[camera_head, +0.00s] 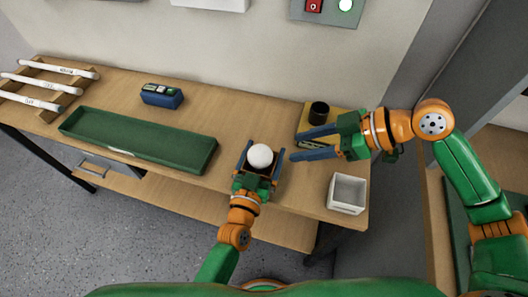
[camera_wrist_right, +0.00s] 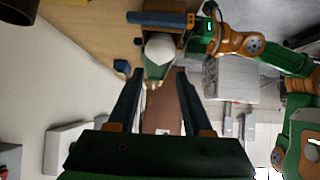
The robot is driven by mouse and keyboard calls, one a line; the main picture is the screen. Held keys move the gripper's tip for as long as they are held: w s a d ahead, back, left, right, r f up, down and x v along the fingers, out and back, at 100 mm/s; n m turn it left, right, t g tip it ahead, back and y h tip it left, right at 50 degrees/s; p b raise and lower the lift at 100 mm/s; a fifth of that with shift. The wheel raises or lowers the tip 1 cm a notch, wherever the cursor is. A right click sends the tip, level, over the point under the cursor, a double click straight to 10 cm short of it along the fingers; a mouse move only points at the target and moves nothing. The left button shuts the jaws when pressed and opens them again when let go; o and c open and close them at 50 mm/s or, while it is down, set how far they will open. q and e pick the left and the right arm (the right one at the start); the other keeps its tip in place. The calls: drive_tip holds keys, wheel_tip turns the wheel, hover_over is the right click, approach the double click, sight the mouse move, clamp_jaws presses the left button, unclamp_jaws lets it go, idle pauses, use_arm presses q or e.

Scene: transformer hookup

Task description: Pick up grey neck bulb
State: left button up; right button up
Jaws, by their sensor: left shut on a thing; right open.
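A bulb with a round white top (camera_head: 260,156) sits upright between the blue fingers of my left gripper (camera_head: 260,162), over the table's front edge. Dark brown material shows around its base, seemingly a holder that the left fingers clasp. In the right wrist view the white bulb (camera_wrist_right: 160,48) appears beyond the fingertips, with a greyish-green part below it that may be its neck. My right gripper (camera_head: 292,146) is open and empty, just right of the bulb and apart from it. In its wrist view the right gripper (camera_wrist_right: 159,72) has its tips either side of the bulb's line.
A white open box (camera_head: 347,193) stands at the table's right front. A black cup (camera_head: 319,111) stands on a yellowish base behind the right gripper. A long green tray (camera_head: 140,138), a blue device (camera_head: 162,96) and a wooden rack (camera_head: 48,110) with white tubes lie left.

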sight(263, 151)
drive_tip(key=o, duration=0.4)
drive_tip(key=shift+a, duration=0.1)
drive_tip(key=shift+c, duration=0.2)
drive_tip(key=o, duration=0.3)
drive_tip(key=shift+w+a+r+m, duration=0.1)
drive_tip(key=shift+a+r+m, duration=0.2)
drive_tip(key=shift+m, duration=0.4)
drive_tip(key=shift+o, duration=0.3)
drive_tip(key=a+m, duration=0.1)
drive_tip(key=m, duration=0.1)
drive_tip(key=a+r+m+g+h, duration=0.1)
drive_tip(key=m, duration=0.2)
drive_tip(key=a+m+g, duration=0.1)
drive_tip(key=a+m, duration=0.1)
drive_tip(key=m, duration=0.1)
drive_tip(key=shift+r+h, duration=0.25)
drive_tip(key=shift+h, duration=0.15)
wheel_tip(263, 151, up, 4)
drive_tip(key=a+m+h, duration=0.2)
drive_tip(key=m+h, duration=0.4)
drive_tip(key=m, duration=0.8)
drive_tip(key=shift+t, duration=0.5)
drive_tip(key=x, duration=1.2)
drive_tip(key=shift+d+f, duration=0.1)
drive_tip(key=shift+d, duration=0.15)
